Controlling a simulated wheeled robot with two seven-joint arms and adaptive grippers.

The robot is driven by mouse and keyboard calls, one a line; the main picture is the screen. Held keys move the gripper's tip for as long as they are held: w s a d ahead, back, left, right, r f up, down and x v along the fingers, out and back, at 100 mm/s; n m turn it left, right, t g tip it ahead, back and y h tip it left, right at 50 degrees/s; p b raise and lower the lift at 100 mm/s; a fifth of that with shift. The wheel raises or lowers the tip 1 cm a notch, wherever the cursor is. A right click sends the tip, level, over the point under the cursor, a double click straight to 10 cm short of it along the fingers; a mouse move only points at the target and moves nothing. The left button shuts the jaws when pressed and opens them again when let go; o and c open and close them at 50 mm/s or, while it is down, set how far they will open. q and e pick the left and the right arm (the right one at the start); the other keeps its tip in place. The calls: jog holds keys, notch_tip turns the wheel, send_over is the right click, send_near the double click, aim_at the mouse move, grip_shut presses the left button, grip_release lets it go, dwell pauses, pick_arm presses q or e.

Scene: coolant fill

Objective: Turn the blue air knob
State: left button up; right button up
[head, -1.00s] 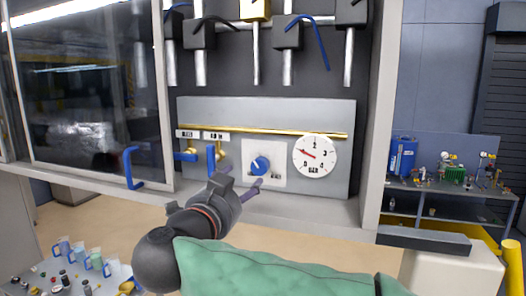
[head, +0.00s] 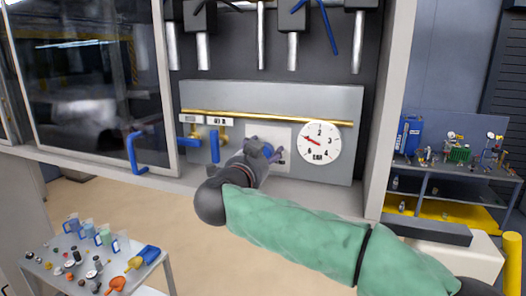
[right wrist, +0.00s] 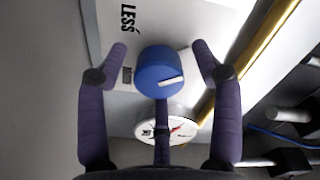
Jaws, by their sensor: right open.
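The blue air knob (right wrist: 158,72) shows in the right wrist view, with a pale pointer mark on its face, mounted on a white plate (right wrist: 150,22) that reads "LESS". My right gripper (right wrist: 160,55) is open, with its fingers on either side of the knob and apart from it. In the head view my right gripper (head: 268,150) is in front of the white plate and hides the knob. The round gauge (head: 320,143) is right of the plate; its red needle points to the upper left. My left gripper is not in view.
Metal nozzles (head: 292,50) hang above. A glass door (head: 85,75) with a blue handle (head: 137,155) is at left. A table with jugs (head: 88,232) is at lower left.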

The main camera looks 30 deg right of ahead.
jog(key=shift+w+d, duration=0.1)
jog(key=shift+d, duration=0.05)
jog(key=shift+c, duration=0.8)
jog(key=shift+f, duration=0.1)
jog(key=c, duration=1)
